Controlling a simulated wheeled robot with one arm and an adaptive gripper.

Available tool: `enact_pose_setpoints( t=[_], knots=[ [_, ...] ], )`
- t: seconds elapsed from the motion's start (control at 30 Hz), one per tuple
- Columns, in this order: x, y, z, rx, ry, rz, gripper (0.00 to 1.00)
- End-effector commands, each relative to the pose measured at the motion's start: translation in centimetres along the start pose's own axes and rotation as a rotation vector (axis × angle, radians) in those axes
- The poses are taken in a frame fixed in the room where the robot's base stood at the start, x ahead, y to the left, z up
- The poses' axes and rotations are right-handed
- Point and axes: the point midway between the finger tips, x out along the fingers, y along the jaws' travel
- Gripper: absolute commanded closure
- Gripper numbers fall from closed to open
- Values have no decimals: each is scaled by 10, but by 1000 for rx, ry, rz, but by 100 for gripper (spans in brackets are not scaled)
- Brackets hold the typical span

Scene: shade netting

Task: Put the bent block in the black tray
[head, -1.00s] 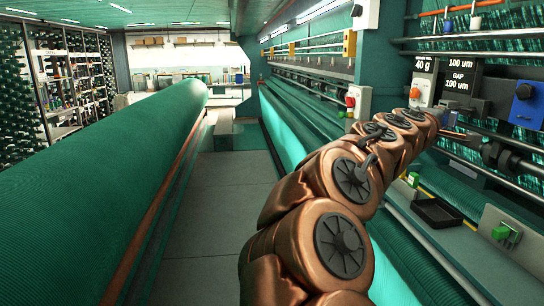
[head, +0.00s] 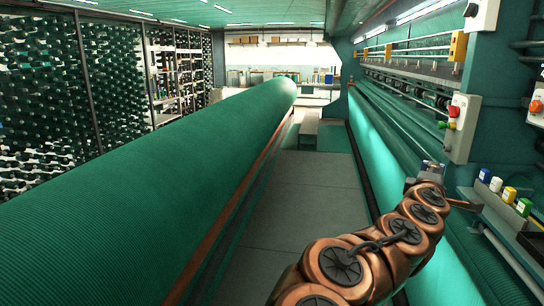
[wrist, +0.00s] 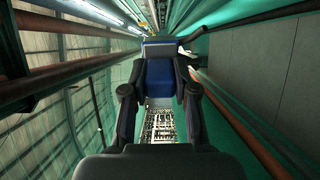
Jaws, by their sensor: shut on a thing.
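My gripper (wrist: 161,70) is shut on a blue block (wrist: 160,84) with a dark grey top end, seen between its two black fingers in the wrist view. Whether this block is bent is hard to tell from this angle. In the head view my copper arm reaches forward, and the small grey end of it (head: 430,174) is partly hidden behind the arm links. The black tray (head: 530,241) lies on the machine's ledge at the right edge of the head view, partly cut off. My gripper is apart from it, to its left and farther off.
A big green netting roll (head: 180,170) fills the left. A switch box (head: 461,128) juts out at right.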

Motion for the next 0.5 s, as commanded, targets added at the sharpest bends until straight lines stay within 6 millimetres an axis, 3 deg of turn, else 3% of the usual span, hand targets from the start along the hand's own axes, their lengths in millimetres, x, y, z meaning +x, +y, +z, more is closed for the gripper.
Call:
enact_pose_setpoints(
  t=[0.5],
  knots=[
    [1, -98, -176, -2, 411, -5, 100]
  ],
)
